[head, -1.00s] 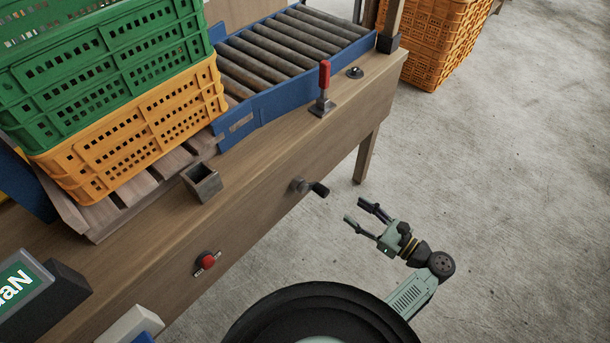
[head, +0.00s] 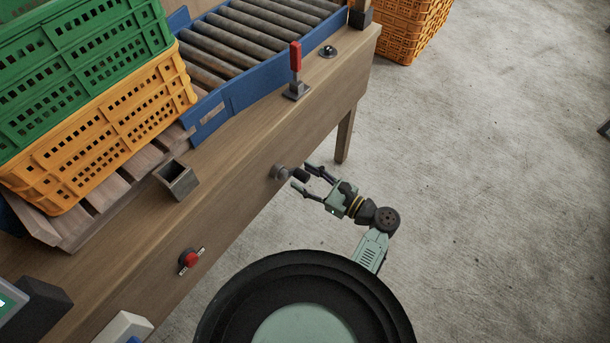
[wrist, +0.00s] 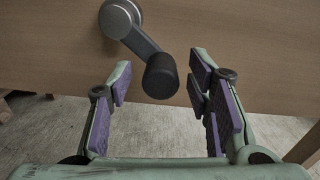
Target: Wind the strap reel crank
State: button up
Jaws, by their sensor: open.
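The strap reel crank (head: 282,172) is on the front face of the wooden bench. It has a metal hub, a short grey arm and a black knob (head: 301,175). In the wrist view the crank's hub (wrist: 119,18) is at the top, its arm slants down to the right, and the black knob (wrist: 160,76) hangs at the lower end. My gripper (head: 300,177) is open, with its fingertips close to the knob. In the wrist view my gripper (wrist: 160,75) has its purple-padded fingers on either side of the knob, with gaps showing; it holds nothing.
The bench (head: 235,190) carries a red-handled lever (head: 295,60), a blue roller conveyor (head: 225,105) and a small open metal box (head: 177,181). Stacked orange (head: 100,140) and green crates stand left.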

jog(key=shift+w+a, duration=0.15)
jog(key=shift+a, duration=0.05)
jog(key=shift+c, duration=0.6)
grip_shut()
